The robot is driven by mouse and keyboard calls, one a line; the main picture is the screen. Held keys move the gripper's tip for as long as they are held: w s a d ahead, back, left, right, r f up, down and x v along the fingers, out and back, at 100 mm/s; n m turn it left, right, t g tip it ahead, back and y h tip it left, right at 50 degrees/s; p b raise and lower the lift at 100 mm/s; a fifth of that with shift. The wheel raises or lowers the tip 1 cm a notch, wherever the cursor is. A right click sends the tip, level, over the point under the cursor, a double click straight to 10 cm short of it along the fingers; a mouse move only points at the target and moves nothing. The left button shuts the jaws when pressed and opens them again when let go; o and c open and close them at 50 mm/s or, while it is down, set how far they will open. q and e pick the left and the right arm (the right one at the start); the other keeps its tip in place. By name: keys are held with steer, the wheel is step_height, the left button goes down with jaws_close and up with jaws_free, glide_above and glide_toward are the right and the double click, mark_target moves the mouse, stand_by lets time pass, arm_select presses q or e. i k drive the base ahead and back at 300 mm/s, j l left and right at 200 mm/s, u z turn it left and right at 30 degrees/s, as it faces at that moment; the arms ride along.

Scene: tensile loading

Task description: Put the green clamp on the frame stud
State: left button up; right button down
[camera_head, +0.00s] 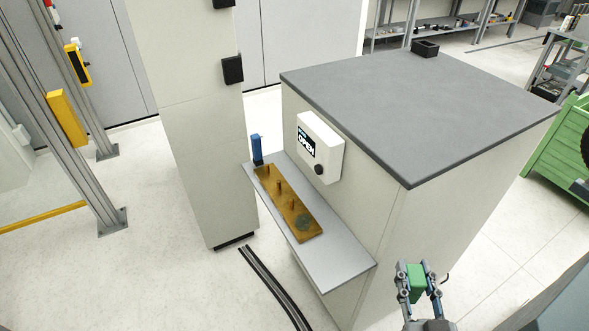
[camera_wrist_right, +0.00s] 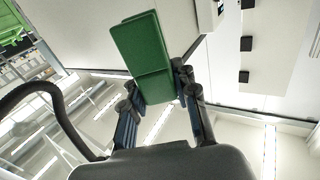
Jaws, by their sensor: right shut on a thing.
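My right gripper (camera_head: 417,282) is in the lower right of the head view, shut on the green clamp (camera_head: 416,273), which is held clear in front of the grey-topped cabinet. The right wrist view shows the block-shaped green clamp (camera_wrist_right: 144,52) between the fingers of the gripper (camera_wrist_right: 160,92). Several upright studs (camera_head: 279,186) stand on a brown wooden board (camera_head: 302,221) on the light grey shelf. Which of these, if any, is the frame stud I cannot tell. The held clamp is apart from the board, to its lower right. My left gripper is not in view.
The shelf (camera_head: 335,268) juts from a cabinet with a dark grey top (camera_head: 430,100). A white control box (camera_head: 319,147) with a small display is on the cabinet wall above the shelf. A blue object (camera_head: 257,149) stands at the shelf's far end. A pale column (camera_head: 200,150) rises behind.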

mark_target(268, 172)
steer(key=i+j+z, duration=0.2)
steer(key=j, duration=0.15)
steer(key=i+j+z, duration=0.2)
steer(key=j, duration=0.2)
steer(key=j+z, duration=0.2)
steer(key=j, duration=0.15)
steer(key=i+j+z, duration=0.15)
steer(key=j, duration=0.3)
steer(key=i+j, duration=0.1)
steer(key=j, duration=0.35)
steer(key=i+j, duration=0.1)
steer(key=j, duration=0.35)
steer(key=i+j, duration=0.1)
steer(key=j, duration=0.35)
steer(key=z, duration=0.05)
